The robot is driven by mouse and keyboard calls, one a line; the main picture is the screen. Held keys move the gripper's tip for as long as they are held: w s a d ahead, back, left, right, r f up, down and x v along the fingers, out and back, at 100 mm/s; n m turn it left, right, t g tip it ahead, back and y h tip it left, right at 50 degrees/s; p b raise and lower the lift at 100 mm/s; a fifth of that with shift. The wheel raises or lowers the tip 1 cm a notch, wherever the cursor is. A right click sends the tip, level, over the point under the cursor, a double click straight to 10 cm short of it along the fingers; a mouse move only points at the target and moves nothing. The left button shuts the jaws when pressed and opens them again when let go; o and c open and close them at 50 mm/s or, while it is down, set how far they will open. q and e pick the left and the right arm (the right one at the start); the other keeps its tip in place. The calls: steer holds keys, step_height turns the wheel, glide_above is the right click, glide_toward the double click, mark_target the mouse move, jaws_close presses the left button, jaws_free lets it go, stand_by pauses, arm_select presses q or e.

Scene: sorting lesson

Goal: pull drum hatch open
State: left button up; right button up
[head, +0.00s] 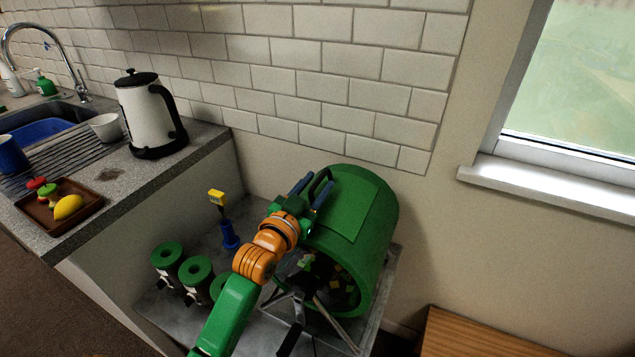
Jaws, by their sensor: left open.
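A green drum (378,225) lies on its side on a stand, its open end facing the front. A lighter green hatch panel (345,215) lies flush on its curved upper side and looks shut. A black handle (320,181) stands at the hatch's left edge. My left gripper (311,188), with blue fingers, is open at the handle. The fingers appear to lie on either side of it; I cannot tell whether they touch it. My green and orange left arm hides part of the drum's lower left. My right gripper is not in view.
Several dark canisters with green tops (196,271) and a blue stand with a yellow block (217,198) are left of the drum on the grey table (155,304). A counter with a kettle (150,115) and brown tray (88,212) is farther left. A wall stands behind.

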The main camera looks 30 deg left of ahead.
arm_select(q)
steer(key=shift+w, duration=0.2)
steer(key=shift+s+a, duration=0.1)
steer(key=shift+s, duration=0.05)
steer(key=shift+c, duration=0.6)
jaws_close()
steer(key=shift+r, duration=0.1)
stand_by(0.4)
